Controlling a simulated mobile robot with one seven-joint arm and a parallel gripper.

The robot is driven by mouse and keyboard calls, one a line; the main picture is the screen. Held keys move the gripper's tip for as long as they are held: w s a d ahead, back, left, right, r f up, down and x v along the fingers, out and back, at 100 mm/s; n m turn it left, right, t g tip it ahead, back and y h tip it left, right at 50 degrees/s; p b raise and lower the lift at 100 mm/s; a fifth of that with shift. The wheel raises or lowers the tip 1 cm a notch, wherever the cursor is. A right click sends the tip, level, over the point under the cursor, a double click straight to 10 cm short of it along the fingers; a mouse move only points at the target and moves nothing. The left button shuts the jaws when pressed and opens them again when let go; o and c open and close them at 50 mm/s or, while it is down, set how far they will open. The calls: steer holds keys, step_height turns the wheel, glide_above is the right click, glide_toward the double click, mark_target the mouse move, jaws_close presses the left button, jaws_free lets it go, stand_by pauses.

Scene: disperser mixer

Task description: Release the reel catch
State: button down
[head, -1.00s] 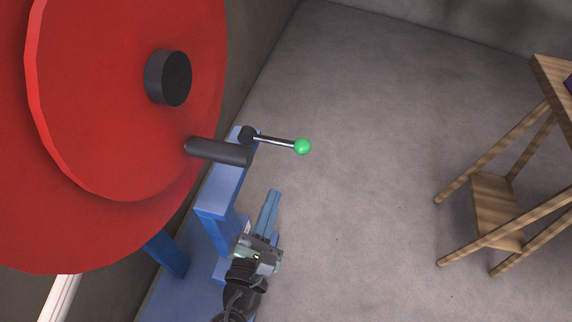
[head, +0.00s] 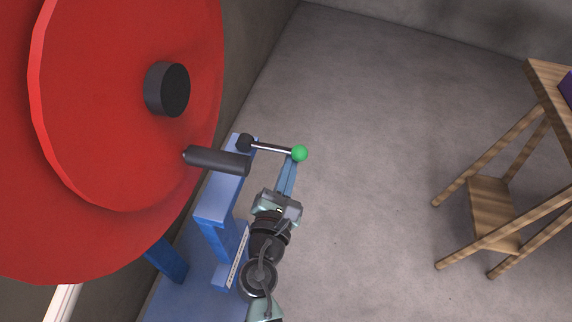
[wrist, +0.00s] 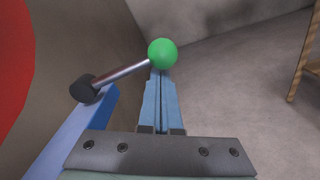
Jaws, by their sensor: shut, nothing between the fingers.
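The reel catch is a short metal lever (head: 268,147) with a green ball knob (head: 299,153) and a black pivot (head: 245,142) on top of the blue post. The lever points right from its pivot. My gripper (head: 291,166) has its blue fingers shut and empty, with the tips right at the knob. In the wrist view the knob (wrist: 162,53) sits just beyond the closed fingertips (wrist: 161,76); whether they touch it I cannot tell. The large red reel (head: 120,110) stands to the left.
A dark crank handle (head: 217,160) sticks out from the reel close to the lever and the blue stand (head: 217,200). A wooden stool-like frame (head: 492,210) stands at the right. The grey floor between is clear.

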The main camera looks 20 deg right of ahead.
mark_target(292, 151)
steer(key=shift+r, duration=0.1)
stand_by(0.3)
steer(key=shift+r+n+p, duration=0.2)
steer(key=shift+n+p, duration=0.1)
steer(key=shift+p, duration=0.3)
steer(key=shift+d+r+n+p, duration=0.1)
steer(key=shift+r+n+p, duration=0.2)
steer(key=shift+p, duration=0.1)
step_height(292, 151, up, 4)
steer(key=n+p, duration=0.1)
steer(key=p, duration=0.1)
steer(key=n+p, duration=0.2)
steer(key=p, duration=0.1)
steer(key=shift+f, duration=0.25)
steer(key=shift+w+a+r+p, duration=0.15)
steer(key=shift+a+r+p, duration=0.05)
steer(key=shift+r+p, duration=0.55)
steer(key=shift+w+a+r+p, duration=0.15)
steer(key=shift+a+r+p, duration=0.1)
steer(key=shift+r+p, duration=0.5)
steer(key=shift+w+a+r+p, duration=0.2)
steer(key=shift+r+p, duration=0.25)
steer(key=shift+p, duration=0.55)
steer(key=shift+a+r, duration=0.1)
